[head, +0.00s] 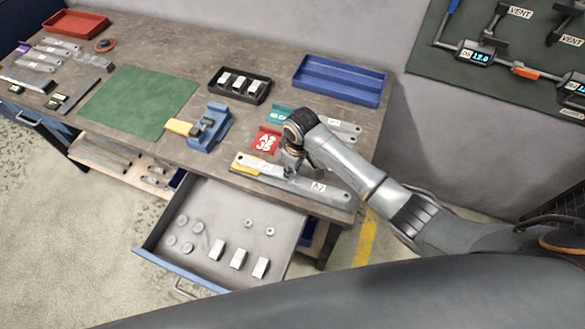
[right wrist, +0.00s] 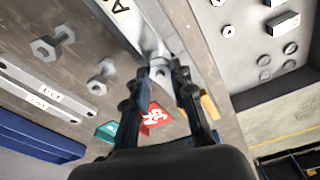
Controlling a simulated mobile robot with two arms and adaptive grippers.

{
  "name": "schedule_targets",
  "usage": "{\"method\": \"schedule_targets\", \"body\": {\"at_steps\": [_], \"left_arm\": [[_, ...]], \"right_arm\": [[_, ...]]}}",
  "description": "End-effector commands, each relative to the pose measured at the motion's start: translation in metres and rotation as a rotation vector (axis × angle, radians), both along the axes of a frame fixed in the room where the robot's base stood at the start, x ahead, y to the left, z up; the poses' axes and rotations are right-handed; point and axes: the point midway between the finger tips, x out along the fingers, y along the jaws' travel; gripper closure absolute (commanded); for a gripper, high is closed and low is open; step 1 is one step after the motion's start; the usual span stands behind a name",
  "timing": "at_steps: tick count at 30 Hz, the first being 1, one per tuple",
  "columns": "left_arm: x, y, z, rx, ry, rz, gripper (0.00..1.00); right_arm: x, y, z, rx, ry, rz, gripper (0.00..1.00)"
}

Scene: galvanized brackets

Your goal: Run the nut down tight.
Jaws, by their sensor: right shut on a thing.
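A long grey galvanized bracket (head: 335,193) with a label lies along the front edge of the workbench. My right gripper (head: 291,168) reaches down onto it near its middle. In the right wrist view the two dark fingers (right wrist: 164,74) are closed in around a small grey metal piece, seemingly the nut (right wrist: 159,73), right at the bracket (right wrist: 148,32). The fingers hide much of the nut, and I cannot tell how tightly it sits. A yellow-orange piece (head: 243,165) lies at the bracket's left end. My left gripper is not in view.
An open drawer (head: 212,271) below the bench holds nuts, round pieces and blocks. A red card (head: 266,140), blue vise-like fixture (head: 209,128), black tray (head: 237,97) and blue tray (head: 340,82) stand nearby. Large bolts (right wrist: 52,41) lie beside the bracket. The green mat (head: 138,101) is clear.

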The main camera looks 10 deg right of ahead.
Motion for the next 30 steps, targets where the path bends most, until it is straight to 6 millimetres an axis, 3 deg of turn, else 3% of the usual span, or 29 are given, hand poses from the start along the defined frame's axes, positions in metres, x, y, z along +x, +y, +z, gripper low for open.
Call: {"method": "schedule_targets", "body": {"at_steps": [1, 4, 16, 20, 30], "left_arm": [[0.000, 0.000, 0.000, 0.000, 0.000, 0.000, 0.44], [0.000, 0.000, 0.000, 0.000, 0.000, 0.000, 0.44], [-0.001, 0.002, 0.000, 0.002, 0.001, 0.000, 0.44], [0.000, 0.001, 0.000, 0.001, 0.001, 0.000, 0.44], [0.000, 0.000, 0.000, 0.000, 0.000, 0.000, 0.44]], "right_arm": [[0.002, -0.002, 0.000, -0.003, -0.005, -0.003, 0.70], [0.002, -0.002, 0.000, -0.002, -0.005, -0.002, 0.50], [0.001, -0.001, 0.006, 0.001, -0.004, 0.002, 0.50], [0.000, -0.002, 0.026, 0.001, -0.006, 0.003, 0.50], [-0.007, -0.008, 0.095, 0.000, -0.007, 0.002, 0.50]]}}
